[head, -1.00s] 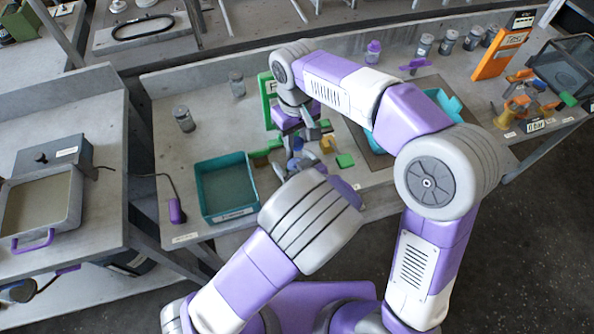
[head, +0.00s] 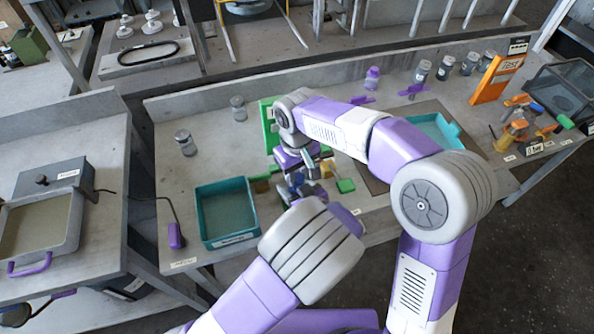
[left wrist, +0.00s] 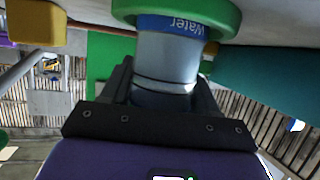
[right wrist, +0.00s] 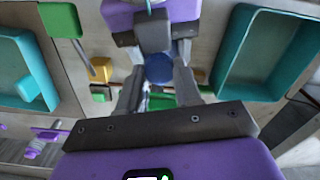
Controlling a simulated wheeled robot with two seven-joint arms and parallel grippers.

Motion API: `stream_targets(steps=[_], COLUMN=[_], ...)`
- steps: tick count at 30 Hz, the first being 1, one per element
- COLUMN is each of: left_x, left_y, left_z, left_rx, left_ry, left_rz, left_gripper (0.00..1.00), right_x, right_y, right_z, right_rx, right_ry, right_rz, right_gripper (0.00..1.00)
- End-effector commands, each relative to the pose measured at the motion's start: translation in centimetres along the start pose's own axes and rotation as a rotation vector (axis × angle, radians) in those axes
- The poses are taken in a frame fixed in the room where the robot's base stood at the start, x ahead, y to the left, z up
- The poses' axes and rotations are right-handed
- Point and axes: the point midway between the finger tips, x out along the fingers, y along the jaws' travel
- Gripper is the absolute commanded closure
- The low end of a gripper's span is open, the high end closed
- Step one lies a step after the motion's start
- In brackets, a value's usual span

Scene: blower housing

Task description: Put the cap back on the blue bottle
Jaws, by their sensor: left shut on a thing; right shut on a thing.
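In the left wrist view my left gripper (left wrist: 165,82) is shut around the grey-blue bottle (left wrist: 167,62). The bottle has a blue band lettered "Water", upside down in this view, and a wide green round piece at its upper end in the picture. In the right wrist view a round blue piece (right wrist: 158,69), seemingly the cap, lies between the fingertips of my right gripper (right wrist: 158,85), which is shut on it. My left gripper faces it closely in that view. In the head view the two grippers meet left of the bench's middle. Whether cap and bottle touch is hidden.
A teal tray (head: 225,238) stands left of the grippers and another teal tray (head: 436,128) to the right. Green and yellow blocks lie close by. Several jars stand along the back. An orange sign (head: 497,80) is at the right.

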Motion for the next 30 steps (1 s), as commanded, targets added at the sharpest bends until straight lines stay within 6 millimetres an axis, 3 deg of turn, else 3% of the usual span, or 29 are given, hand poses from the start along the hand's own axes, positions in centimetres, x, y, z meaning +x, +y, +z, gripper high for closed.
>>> stream_targets(steps=[19, 30], left_x=[0.0, 0.0], left_y=[0.0, 0.0], left_z=[0.0, 0.0], left_rx=[0.0, 0.0], left_ry=[0.0, 0.0], left_rz=[0.0, 0.0], left_gripper=[0.95, 0.95], right_x=[0.8, 2.4], right_y=[0.0, 0.0], right_z=[0.0, 0.1], right_rx=[0.001, 0.001], right_ry=[-0.001, -0.002], right_rz=[0.0, -0.001], right_gripper=[0.94, 0.94])
